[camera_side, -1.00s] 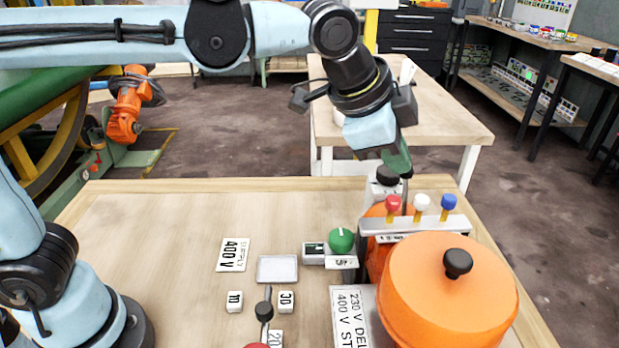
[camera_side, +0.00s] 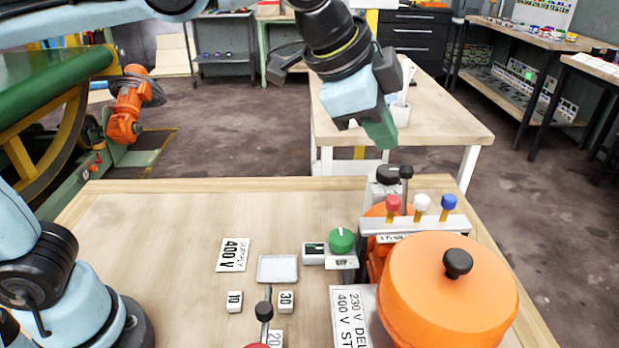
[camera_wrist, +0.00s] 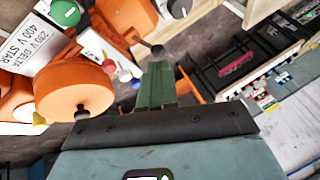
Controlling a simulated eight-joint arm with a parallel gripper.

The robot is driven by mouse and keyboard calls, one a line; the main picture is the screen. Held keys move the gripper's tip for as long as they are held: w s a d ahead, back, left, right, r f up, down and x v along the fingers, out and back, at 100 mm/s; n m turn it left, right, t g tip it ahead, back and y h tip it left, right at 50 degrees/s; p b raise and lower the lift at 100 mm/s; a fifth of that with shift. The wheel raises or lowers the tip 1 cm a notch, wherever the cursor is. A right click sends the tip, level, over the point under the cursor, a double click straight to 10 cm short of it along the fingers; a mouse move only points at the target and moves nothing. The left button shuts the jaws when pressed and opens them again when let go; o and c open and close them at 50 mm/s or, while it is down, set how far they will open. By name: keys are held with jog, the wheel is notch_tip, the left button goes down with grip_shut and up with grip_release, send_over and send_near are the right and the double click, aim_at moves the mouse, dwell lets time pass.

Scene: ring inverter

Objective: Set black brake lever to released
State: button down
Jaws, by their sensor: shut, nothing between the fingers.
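A black ball-topped lever (camera_side: 406,172) stands about upright at the back of the orange motor, beside a grey housing with a black round cap (camera_side: 388,174). I take it for the brake lever; no brake label is readable. Its black ball (camera_wrist: 158,50) also shows in the wrist view, just beyond my fingertips. My gripper (camera_side: 385,140) is shut and empty, above and slightly left of the lever, apart from it in the side view. Its green fingers (camera_wrist: 157,75) are together in the wrist view. The orange motor (camera_side: 450,300) fills the table's right front.
Red, white and blue terminal posts (camera_side: 421,203) stand in front of the lever. A green knob (camera_side: 341,240) is left of them. Another black-knobbed lever (camera_side: 264,310) stands between tiles marked 10 and 30. The table's left half (camera_side: 150,230) is mostly clear.

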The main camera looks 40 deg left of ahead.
jog(key=shift+s+a+r, duration=0.25)
jog(key=shift+a+r, duration=0.1)
jog(key=shift+r, duration=0.35)
jog(key=shift+s+a+r, duration=0.25)
jog(key=shift+a+r, duration=0.1)
jog(key=shift+r, duration=0.4)
jog(key=shift+s+a+r, duration=0.25)
jog(key=shift+a+r, duration=0.1)
jog(key=shift+r, duration=0.35)
